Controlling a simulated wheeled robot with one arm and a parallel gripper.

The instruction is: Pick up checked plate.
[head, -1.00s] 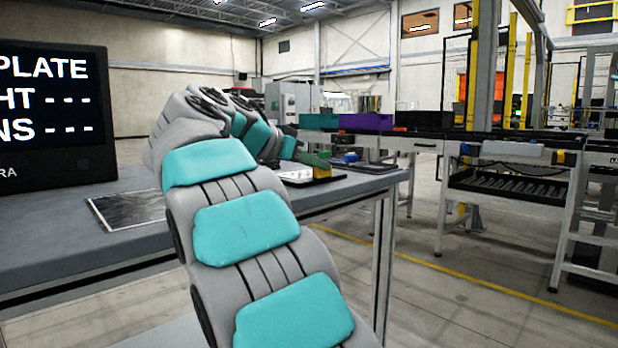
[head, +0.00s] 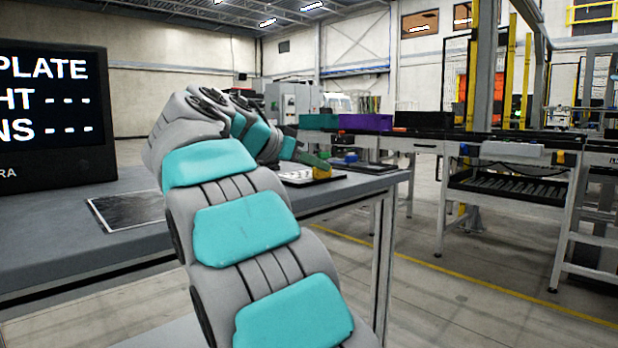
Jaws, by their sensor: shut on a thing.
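The checked plate (head: 298,177), pale with small dark marks, shows at the far right part of the grey table, partly hidden by my arm. A yellow block (head: 322,172) shows at its right side. My gripper (head: 318,165), dark green at its end, is at this yellow block and shut on the plate. The fingertips are small and partly hidden, so the exact contact is unclear. I cannot tell whether the plate is clear of the table.
A dark plate (head: 376,168) with a blue part (head: 345,161) lies right of my gripper, close by. A flat dark panel (head: 128,209) lies left on the table (head: 60,240). A black screen (head: 50,115) stands at left. Green (head: 318,121) and purple (head: 365,122) bins stand behind.

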